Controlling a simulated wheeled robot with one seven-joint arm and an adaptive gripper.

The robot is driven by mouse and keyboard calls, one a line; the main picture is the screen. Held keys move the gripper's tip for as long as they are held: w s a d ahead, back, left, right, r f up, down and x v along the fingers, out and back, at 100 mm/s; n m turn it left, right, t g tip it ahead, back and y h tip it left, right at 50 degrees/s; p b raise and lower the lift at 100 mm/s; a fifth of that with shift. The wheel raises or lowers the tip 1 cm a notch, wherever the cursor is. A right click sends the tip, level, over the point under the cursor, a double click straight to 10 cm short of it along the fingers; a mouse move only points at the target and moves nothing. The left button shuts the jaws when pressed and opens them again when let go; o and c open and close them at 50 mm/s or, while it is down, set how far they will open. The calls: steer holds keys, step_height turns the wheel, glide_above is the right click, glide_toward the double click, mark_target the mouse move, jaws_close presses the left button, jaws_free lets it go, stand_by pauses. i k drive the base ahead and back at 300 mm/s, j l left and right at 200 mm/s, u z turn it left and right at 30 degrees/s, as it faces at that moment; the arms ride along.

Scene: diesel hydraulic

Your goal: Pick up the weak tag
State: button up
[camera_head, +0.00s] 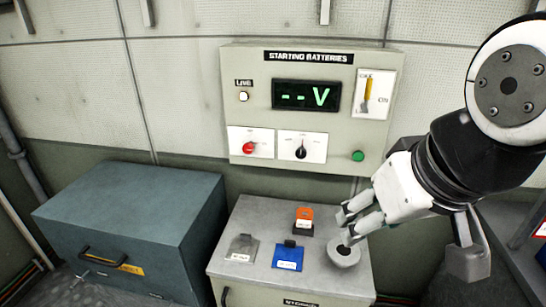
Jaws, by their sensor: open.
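Several small tag-like pieces are on top of the grey cabinet (320,285). A grey piece (242,247) with a pale label is at the left, a blue piece (289,256) with a white label is in the middle, and an orange piece (304,213) with a dark, labelled base is behind. The labels are too small to read, so I cannot tell which is the weak tag. My gripper (346,228) is open, at the right of the cabinet top. Its fingers are right of the orange and blue pieces and just above a round grey piece (343,257), partly covering it.
A wall panel (240,130) marked "STARTING BATTERIES" has a green display (306,95), a red knob (250,147), a black knob (300,152), a yellow-handled switch (368,93) and a green button (357,156). A blue-grey box (130,220) stands left of the cabinet.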

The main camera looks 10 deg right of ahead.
mark_target(304, 221)
steer(key=z, duration=0.15)
steer(key=i+j+z, duration=0.2)
steer(key=j, duration=0.15)
steer(key=j+z, duration=0.15)
steer(key=j, duration=0.25)
steer(key=i+j+z, duration=0.2)
steer(key=j, duration=0.2)
